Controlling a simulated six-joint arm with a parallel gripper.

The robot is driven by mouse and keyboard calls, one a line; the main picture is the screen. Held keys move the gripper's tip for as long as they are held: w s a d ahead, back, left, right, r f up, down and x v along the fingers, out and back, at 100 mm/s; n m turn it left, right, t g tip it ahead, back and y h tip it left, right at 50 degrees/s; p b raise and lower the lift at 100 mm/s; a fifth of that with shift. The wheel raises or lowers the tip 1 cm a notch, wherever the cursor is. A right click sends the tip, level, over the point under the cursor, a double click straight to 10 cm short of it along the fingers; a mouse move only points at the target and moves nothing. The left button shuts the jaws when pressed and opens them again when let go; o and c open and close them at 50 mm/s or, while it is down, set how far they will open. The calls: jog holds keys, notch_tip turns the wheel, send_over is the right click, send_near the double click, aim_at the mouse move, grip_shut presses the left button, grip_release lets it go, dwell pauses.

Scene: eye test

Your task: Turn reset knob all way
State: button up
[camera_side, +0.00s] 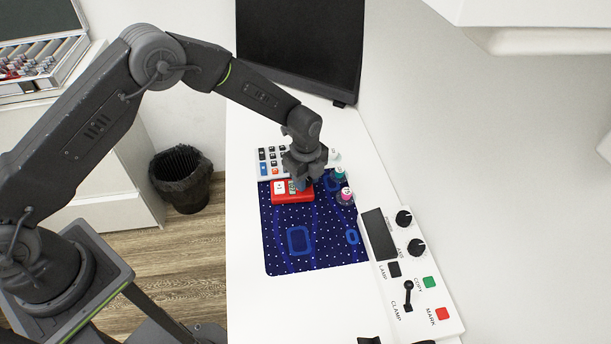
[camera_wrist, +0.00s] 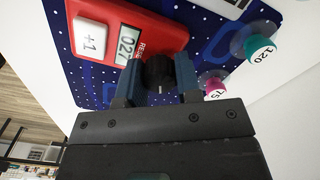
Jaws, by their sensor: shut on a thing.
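The reset knob (camera_wrist: 160,72) is black and round, with a pale mark on its rim, on a red counter box (camera_wrist: 150,25). The box also shows in the side view (camera_side: 291,197), lying on a dark blue patterned mat. A white "+1" button (camera_wrist: 91,38) and a display (camera_wrist: 128,45) reading 027 are on the box. My gripper (camera_wrist: 158,78) is shut on the knob, one finger on each side of it. In the side view my gripper (camera_side: 302,180) covers the box's right part and hides the knob.
A teal-topped piece (camera_wrist: 260,48) and a magenta-topped piece (camera_wrist: 214,88) stand close to the right. A control panel (camera_side: 408,270) with knobs and a lever is at the right. The mat's front part (camera_side: 325,245) is clear.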

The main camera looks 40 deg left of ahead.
jog(key=shift+c, duration=0.9)
jog(key=m, duration=1)
jog(key=shift+m, duration=0.4)
jog(key=o, duration=0.8)
